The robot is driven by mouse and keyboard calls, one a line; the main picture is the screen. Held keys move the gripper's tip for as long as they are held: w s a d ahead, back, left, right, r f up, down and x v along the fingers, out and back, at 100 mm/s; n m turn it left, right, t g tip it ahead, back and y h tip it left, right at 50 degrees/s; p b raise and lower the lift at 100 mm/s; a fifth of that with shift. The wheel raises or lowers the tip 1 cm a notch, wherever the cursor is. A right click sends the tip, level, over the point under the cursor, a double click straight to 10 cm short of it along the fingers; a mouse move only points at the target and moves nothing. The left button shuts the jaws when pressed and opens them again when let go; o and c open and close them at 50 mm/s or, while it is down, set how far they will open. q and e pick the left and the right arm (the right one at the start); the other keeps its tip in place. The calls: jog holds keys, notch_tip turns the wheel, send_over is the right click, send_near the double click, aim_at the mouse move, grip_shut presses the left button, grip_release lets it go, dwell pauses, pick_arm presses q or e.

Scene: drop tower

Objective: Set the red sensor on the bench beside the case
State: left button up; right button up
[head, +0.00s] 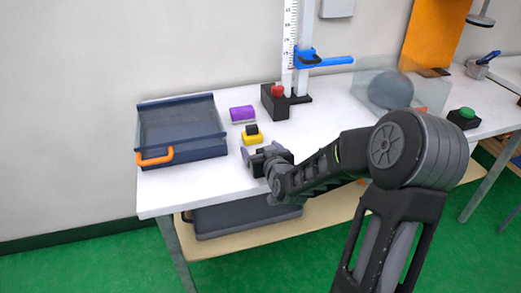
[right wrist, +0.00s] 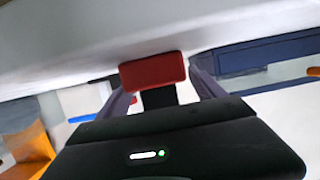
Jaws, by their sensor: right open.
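The red sensor (right wrist: 152,70) shows in the right wrist view as a red block with a black part, between the fingertips of my right gripper (right wrist: 160,88). The gripper is open; gaps at the fingers are hard to judge. In the head view this gripper (head: 267,155) is low over the bench's front edge, right of the case, and hides the red sensor. The dark blue case (head: 182,153), with an orange handle, stands at the left end of the white bench (head: 210,185). Its corner also shows in the right wrist view (right wrist: 270,52). My left gripper is out of view.
A green button (head: 467,113) is at right.

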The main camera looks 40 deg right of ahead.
jog(key=shift+r, duration=0.1)
jog(key=shift+r, duration=0.1)
jog(key=shift+s+a, duration=0.1)
jog(key=shift+s, duration=0.3)
jog(key=v, duration=0.5)
jog(key=shift+r, duration=0.1)
jog(key=b+v, duration=0.5)
jog(key=b, duration=0.4)
jog(key=shift+s+b, duration=0.15)
jog(key=shift+b, duration=0.15)
jog(key=shift+s+a+r+b, duration=0.15)
jog(key=shift+s+a+b, duration=0.05)
jog(key=shift+s+b, duration=0.15)
